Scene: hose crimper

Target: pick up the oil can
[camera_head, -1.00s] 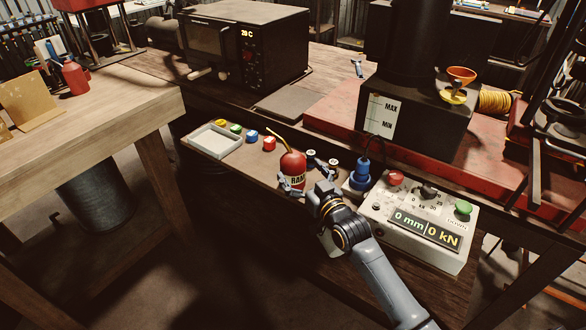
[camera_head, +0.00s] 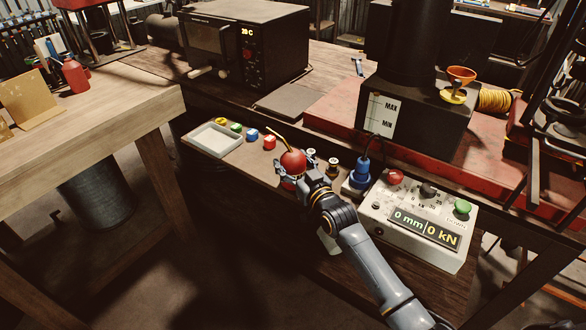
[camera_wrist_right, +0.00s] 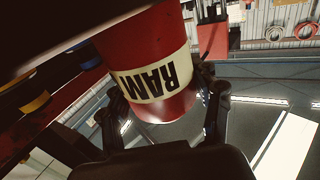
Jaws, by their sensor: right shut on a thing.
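The oil can (camera_head: 292,161) is red with a thin brass spout and a pale label. It is near the front edge of the workbench, left of the blue connector. My right gripper (camera_head: 290,180) is shut around its body. In the right wrist view the can (camera_wrist_right: 150,75) shows its "RAM" label upside down, with the fingers of my right gripper (camera_wrist_right: 165,108) on both sides of it. From these views I cannot tell whether the can's base touches the bench. My left gripper is not in view.
A control box (camera_head: 420,222) with readouts and a blue connector (camera_head: 361,174) stand close to the right. A white tray (camera_head: 213,139) and several small coloured pieces lie to the left. A dark oven (camera_head: 245,45) and a black press (camera_head: 415,115) stand behind.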

